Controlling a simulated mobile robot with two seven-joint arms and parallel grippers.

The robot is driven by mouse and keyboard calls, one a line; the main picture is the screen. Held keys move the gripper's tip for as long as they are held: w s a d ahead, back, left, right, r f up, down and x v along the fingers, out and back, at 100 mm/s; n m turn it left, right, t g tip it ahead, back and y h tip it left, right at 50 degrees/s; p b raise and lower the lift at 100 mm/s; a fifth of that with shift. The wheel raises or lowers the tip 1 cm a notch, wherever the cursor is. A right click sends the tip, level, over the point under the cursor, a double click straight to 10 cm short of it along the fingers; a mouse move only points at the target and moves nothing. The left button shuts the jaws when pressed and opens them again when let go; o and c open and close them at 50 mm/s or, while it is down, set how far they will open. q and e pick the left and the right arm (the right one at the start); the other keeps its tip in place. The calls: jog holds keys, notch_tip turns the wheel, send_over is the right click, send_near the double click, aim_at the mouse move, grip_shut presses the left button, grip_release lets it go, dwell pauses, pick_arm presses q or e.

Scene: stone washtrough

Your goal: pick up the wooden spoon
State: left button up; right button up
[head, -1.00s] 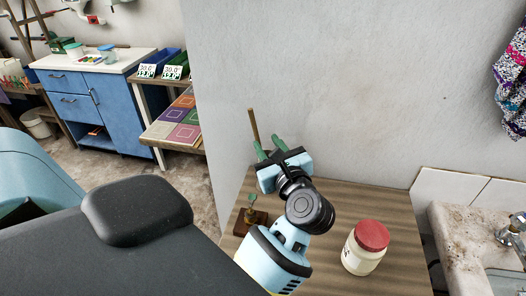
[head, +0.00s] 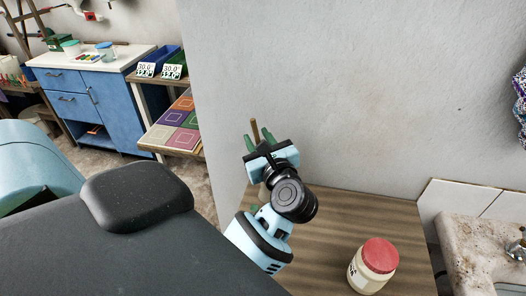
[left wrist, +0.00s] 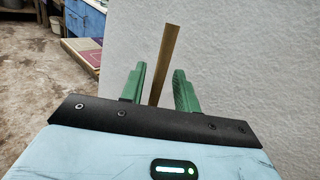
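The wooden spoon shows as a thin upright wooden handle (head: 254,128), with its top standing above my left gripper. The handle (left wrist: 166,60) also rises in the left wrist view. Its lower part is hidden behind the gripper. My left gripper (head: 258,140) has green fingers that stand on either side of the handle. In the left wrist view, gaps show between the handle and both fingers (left wrist: 159,88), so the gripper looks open and not closed on it. My right gripper is not in view.
A jar with a red lid (head: 378,256) stands on the wooden table (head: 345,225), right of my left arm. A grey wall (head: 350,100) rises close behind the gripper. A stone trough (head: 475,245) is at the right. A blue cabinet (head: 95,110) stands farther back left.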

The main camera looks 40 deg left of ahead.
pick_arm(q)
jog(key=shift+a, duration=0.15)
jog(key=shift+s, duration=0.1)
grip_shut()
jog(key=shift+r, duration=0.2)
notch_tip(320, 180, up, 18)
jog(key=p, duration=0.1)
jog(key=shift+f, duration=0.15)
dwell(0.5)
